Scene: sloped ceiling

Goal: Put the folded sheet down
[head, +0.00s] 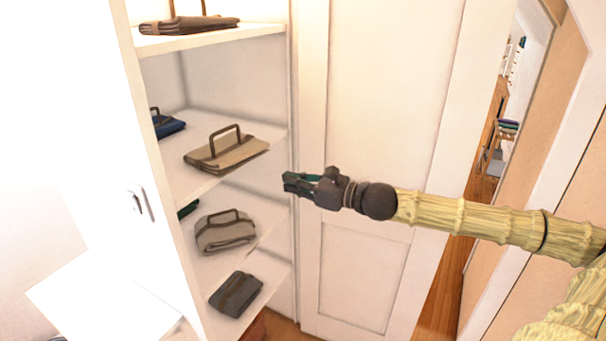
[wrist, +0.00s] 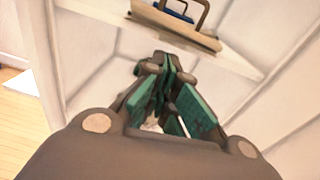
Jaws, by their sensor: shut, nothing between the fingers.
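Several folded cloth items with strap-like handles lie on the open shelves, and I cannot tell which one is the folded sheet. A tan folded item (head: 228,155) with a brown handle lies on the middle shelf, close to its front edge. A tan item with a handle also shows at the top of the wrist view (wrist: 172,24). My gripper (head: 287,182) is to the right of the tan item, in front of the shelves, and apart from it. In the wrist view my gripper (wrist: 168,68) has its green-padded fingers together, with nothing held between them.
A brown folded item (head: 188,26) is on the top shelf, a blue one (head: 168,125) behind left. A grey-beige one (head: 226,232) and a dark grey one (head: 236,293) lie lower. A closed white door (head: 385,100) stands right of the shelves; a doorway opens farther right.

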